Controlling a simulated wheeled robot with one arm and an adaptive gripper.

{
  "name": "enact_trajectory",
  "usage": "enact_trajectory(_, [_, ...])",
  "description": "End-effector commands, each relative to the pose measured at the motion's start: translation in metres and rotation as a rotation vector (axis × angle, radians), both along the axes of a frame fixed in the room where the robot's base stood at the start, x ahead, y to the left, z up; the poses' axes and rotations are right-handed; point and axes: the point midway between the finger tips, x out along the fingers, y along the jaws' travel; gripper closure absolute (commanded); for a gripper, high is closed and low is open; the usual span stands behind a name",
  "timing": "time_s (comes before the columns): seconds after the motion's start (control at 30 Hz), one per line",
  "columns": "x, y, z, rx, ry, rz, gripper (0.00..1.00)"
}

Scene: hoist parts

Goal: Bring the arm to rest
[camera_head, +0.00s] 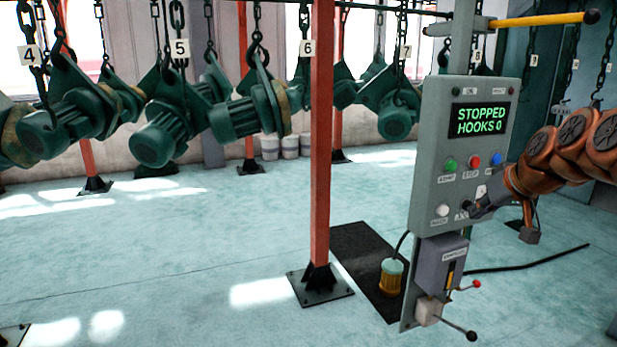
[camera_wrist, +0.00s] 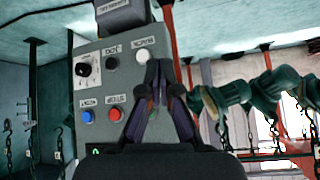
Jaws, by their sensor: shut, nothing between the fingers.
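My arm (camera_head: 560,155), orange, reaches in from the right of the head view. My gripper (camera_head: 474,211) is in front of the lower right of the grey control panel (camera_head: 428,160) and partly hides its lower controls. In the wrist view my gripper (camera_wrist: 157,68) has its dark fingers together and empty, close to the white button (camera_wrist: 143,56). I cannot tell whether the fingertips touch the panel. The panel's screen (camera_head: 480,119) reads "STOPPED HOOKS 0".
Green motor units (camera_head: 160,135) hang from chains along the back and left. A red post (camera_head: 320,150) stands left of the panel. The floor at left is clear.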

Motion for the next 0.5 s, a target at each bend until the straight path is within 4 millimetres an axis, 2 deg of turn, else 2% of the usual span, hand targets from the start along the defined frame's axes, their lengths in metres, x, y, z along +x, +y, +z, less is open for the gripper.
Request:
enact_trajectory(0.03, [-0.009, 0.030, -0.007, 0.005, 0.039, 0.036, 1.00])
enact_trajectory(0.2, [-0.053, 0.109, -0.041, 0.017, 0.185, 0.113, 1.00])
enact_trajectory(0.4, [-0.122, 0.174, -0.085, 0.004, 0.362, 0.156, 1.00])
enact_trajectory(0.5, [-0.162, 0.195, -0.108, -0.009, 0.456, 0.159, 1.00])
